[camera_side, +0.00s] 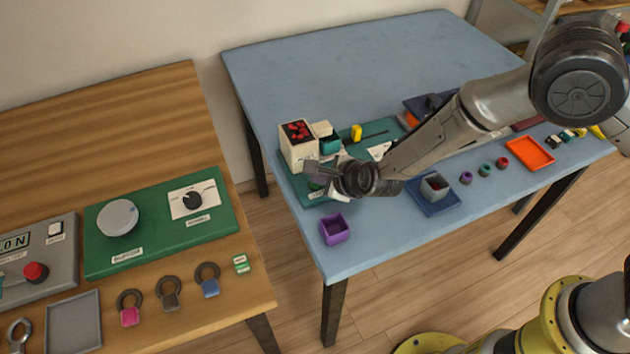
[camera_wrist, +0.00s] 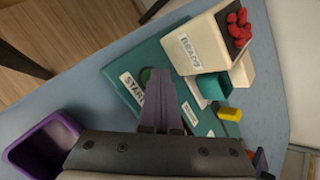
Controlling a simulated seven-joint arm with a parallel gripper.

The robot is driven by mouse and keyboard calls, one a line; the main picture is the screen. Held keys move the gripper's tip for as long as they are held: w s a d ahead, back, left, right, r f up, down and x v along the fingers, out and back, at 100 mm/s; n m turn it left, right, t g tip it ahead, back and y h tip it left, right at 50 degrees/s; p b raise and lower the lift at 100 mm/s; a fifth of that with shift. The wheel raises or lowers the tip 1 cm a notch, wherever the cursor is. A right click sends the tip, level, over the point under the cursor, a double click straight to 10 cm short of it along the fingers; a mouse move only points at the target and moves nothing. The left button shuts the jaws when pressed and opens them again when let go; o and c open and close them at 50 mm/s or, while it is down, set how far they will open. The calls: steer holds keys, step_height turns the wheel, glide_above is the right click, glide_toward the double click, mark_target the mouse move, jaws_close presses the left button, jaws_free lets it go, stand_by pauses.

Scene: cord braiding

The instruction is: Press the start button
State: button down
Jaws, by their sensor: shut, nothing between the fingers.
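A teal panel (camera_wrist: 118,68) lies on the blue table and carries a white label reading START (camera_wrist: 131,86). Beside the label, a round green start button (camera_wrist: 145,75) shows only in part in the wrist view, because my fingers cover the rest of it. My gripper (camera_wrist: 162,72) is shut and empty, with its fingertips over or right beside the button. Whether they touch it I cannot tell. In the side view my gripper (camera_side: 309,172) is low over the near left end of the panel, and it hides the button area there.
A white box labelled BEADS (camera_wrist: 196,48), holding red beads, stands close beside my fingers. A teal block and a yellow piece (camera_wrist: 229,114) are near it. A purple open bin (camera_side: 335,229) sits at the table's near corner. A grey container (camera_side: 434,186) stands on a blue tray.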

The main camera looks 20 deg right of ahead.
mark_target(320, 188)
steer(key=shift+r, duration=0.75)
step_height(320, 188, up, 5)
stand_by(0.8)
stand_by(0.4)
